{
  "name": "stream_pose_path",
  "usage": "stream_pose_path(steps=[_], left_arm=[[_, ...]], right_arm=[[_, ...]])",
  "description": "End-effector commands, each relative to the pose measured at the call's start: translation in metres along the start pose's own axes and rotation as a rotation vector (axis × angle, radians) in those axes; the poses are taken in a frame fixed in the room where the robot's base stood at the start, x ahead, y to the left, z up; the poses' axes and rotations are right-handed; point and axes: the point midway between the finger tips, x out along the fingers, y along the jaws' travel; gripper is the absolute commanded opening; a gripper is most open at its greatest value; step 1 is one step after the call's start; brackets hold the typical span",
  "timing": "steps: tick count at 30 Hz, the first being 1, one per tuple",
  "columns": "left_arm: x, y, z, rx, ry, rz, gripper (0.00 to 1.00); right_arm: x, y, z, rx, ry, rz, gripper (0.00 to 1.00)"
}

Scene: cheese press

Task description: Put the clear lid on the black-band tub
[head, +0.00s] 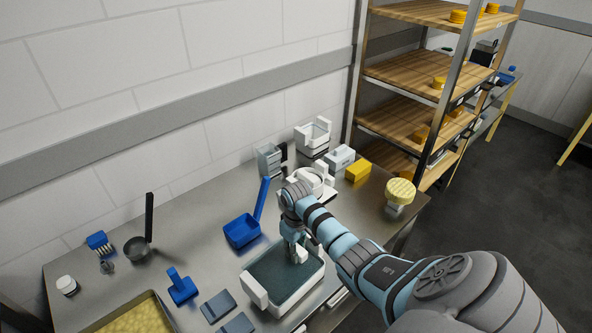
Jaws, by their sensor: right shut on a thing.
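My right gripper (297,252) points down into a white-rimmed basin (258,291) with a dark teal inside, near the front of the steel table. It is shut on a small pale piece there; its outline is partly hidden by the fingers, and I cannot tell whether it is the clear lid. A white tub with a dark band (313,137) stands at the back of the table, with raised ends. A grey tub with a black part (270,158) stands left of it. I cannot tell for certain which is the black-band tub. My left gripper is not in view.
A white piece (326,182) stands partly behind my right arm. A yellow block (358,171), a white box (340,158) and a yellow-topped stand (400,193) are at the right. A blue scoop (242,231) and blue tool (181,287) lie left of the basin.

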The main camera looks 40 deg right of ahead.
Motion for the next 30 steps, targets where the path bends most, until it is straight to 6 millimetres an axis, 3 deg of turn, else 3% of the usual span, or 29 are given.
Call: stream_pose_path(steps=[9,10,14,30], left_arm=[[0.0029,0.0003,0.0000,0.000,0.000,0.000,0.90],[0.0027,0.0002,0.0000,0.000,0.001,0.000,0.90],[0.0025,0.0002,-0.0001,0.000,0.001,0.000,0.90],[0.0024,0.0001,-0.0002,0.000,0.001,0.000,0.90]], right_arm=[[0.0052,-0.0001,-0.0002,0.000,0.000,0.000,0.02],[0.0051,-0.0001,-0.0002,0.000,0.000,0.000,0.28],[0.0048,-0.0001,-0.0001,0.000,0.000,0.000,0.48],[0.0048,-0.0001,0.0000,0.000,0.000,0.000,0.48]])
